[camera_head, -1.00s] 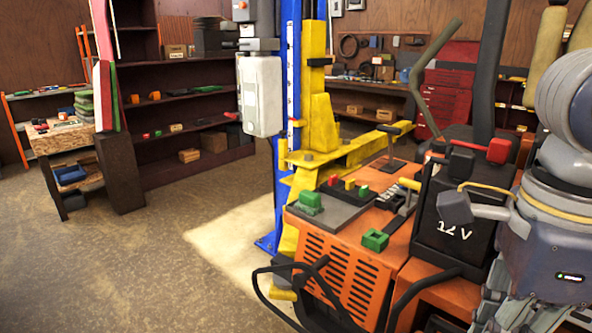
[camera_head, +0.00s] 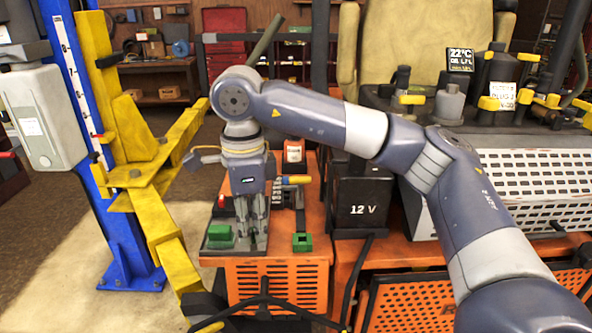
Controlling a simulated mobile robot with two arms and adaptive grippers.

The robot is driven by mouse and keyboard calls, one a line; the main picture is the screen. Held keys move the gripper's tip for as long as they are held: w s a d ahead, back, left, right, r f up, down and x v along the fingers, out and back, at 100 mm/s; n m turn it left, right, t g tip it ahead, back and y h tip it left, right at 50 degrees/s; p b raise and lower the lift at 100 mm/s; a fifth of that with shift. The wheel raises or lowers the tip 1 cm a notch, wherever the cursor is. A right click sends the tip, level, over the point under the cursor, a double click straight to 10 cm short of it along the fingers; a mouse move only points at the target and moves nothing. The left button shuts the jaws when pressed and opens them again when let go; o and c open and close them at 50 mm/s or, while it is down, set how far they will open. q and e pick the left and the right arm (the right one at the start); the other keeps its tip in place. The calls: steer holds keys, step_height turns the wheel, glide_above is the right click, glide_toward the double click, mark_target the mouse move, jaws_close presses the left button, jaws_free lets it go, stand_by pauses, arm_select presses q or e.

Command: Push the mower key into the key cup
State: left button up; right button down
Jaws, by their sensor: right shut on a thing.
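My right gripper (camera_head: 254,242) points down over the front of the grey tray (camera_head: 213,246) on the orange machine top. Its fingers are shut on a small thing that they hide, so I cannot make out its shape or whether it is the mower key. A green block (camera_head: 220,235) sits on the tray just left of the fingers. A small square green cup (camera_head: 302,243) with an open top stands on the orange top, to the right of the fingers and apart from them. I cannot tell which is the key cup. My left gripper is out of view.
A black 12 V battery (camera_head: 362,206) stands right of the green cup. A yellow lift arm (camera_head: 170,240) and blue post (camera_head: 112,240) are close on the left. A black bar (camera_head: 265,300) runs in front of the orange grille. A yellow-handled lever (camera_head: 294,180) stands behind the gripper.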

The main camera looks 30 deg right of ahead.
steer(key=shift+w+d+f+m+p, duration=0.5)
steer(key=shift+d+f, duration=0.3)
steer(key=shift+d, duration=1.35)
steer(key=shift+w+d+f+m+p, duration=0.45)
steer(key=shift+d+f, duration=0.4)
steer(key=shift+d, duration=1.35)
steer(key=shift+w+d+f+m+p, duration=0.35)
steer(key=shift+w+d+f+p, duration=0.35)
steer(key=shift+d, duration=1.45)
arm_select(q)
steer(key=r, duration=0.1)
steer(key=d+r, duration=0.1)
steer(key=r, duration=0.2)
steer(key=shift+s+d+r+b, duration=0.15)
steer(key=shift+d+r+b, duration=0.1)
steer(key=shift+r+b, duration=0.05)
arm_select(e)
steer(key=shift+s+f, duration=0.2)
steer(key=shift+f, duration=0.2)
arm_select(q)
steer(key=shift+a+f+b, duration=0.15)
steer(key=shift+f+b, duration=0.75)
arm_select(e)
steer(key=shift+f, duration=1.2)
steer(key=c, duration=1.5)
jaws_free()
steer(key=shift+c, duration=0.2)
